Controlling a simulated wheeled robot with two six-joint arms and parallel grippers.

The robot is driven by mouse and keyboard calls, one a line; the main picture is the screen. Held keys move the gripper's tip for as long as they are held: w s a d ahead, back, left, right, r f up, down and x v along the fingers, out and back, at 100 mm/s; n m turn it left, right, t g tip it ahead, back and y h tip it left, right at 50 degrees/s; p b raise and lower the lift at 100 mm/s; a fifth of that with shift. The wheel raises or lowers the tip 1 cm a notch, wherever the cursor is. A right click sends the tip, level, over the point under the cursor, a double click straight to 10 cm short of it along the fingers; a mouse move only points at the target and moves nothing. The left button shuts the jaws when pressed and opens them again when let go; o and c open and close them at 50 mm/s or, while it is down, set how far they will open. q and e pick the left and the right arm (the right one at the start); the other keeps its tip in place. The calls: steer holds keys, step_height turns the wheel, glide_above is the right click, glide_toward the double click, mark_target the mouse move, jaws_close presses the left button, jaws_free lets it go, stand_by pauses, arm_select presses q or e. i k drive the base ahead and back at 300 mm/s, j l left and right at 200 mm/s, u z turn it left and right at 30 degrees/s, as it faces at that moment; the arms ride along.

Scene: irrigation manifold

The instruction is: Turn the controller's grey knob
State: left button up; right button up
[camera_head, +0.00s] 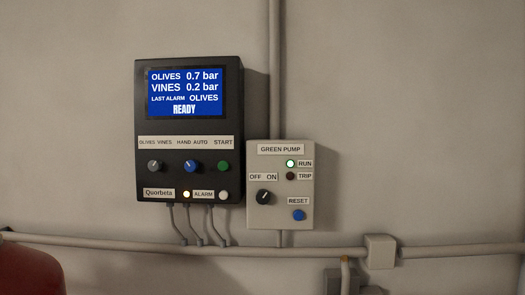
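The controller (145,100) is a black box on the wall with a lit blue screen (185,92). The screen reads olives 0.7 bar, vines 0.2 bar, last alarm olives, ready. Its grey knob (154,166) sits at the lower left of the box, under a label reading olives and vines. The knob is small here, and I cannot tell for sure which word its mark points to. A blue knob (190,167) under hand and auto and a green start button (223,167) are to its right. Neither gripper is in view.
A light grey green pump box (263,215) stands out from the wall at the controller's lower right, with a black off/on knob (263,197) and a lit run lamp (290,163). A conduit (330,252) runs below. A red rounded object (28,272) is at lower left.

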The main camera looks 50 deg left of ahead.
mark_target(155, 165)
steer(key=u, duration=2.1)
steer(key=i+l, duration=0.15)
steer(key=l, duration=0.15)
steer(key=i+l+u, duration=0.15)
steer(key=i+l, duration=0.2)
steer(key=l, duration=0.25)
steer(key=u, duration=0.05)
